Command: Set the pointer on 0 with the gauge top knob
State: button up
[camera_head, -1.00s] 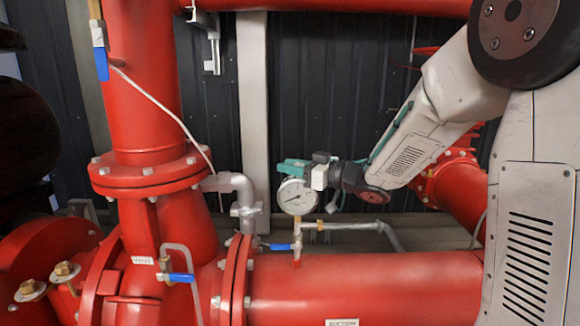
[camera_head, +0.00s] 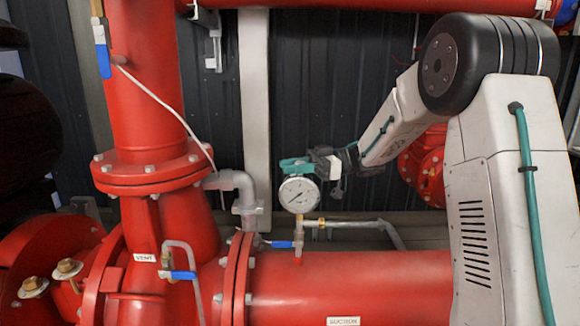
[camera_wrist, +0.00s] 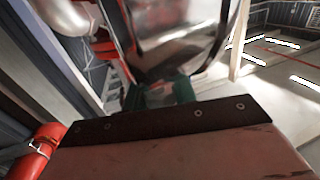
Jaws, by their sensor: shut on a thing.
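The round pressure gauge (camera_head: 298,194) has a white dial and a silver rim. It stands upright on a short brass stem above the red pipe. A thin dark line on the dial, likely the pointer, slants toward the lower left; the numerals are too small to read. My gripper (camera_head: 294,164) has teal fingers and is shut at the top of the gauge. The top knob is hidden by the fingers. In the wrist view the gauge's shiny metal casing (camera_wrist: 180,42) fills the upper middle, with the teal fingers (camera_wrist: 165,92) just below it.
A large red pipe (camera_head: 375,285) runs below the gauge. A blue-handled valve (camera_head: 281,245) sits at the stem's left. A grey elbow pipe (camera_head: 240,184) stands close on the left, and a red flanged fitting (camera_head: 424,165) lies right, behind my arm.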

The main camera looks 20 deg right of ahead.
jog(key=shift+a+g, duration=0.1)
jog(key=shift+g, duration=0.2)
jog(key=o, duration=1)
jog(key=shift+s+a, duration=0.1)
jog(key=d, duration=0.8)
jog(key=shift+s+r, duration=0.1)
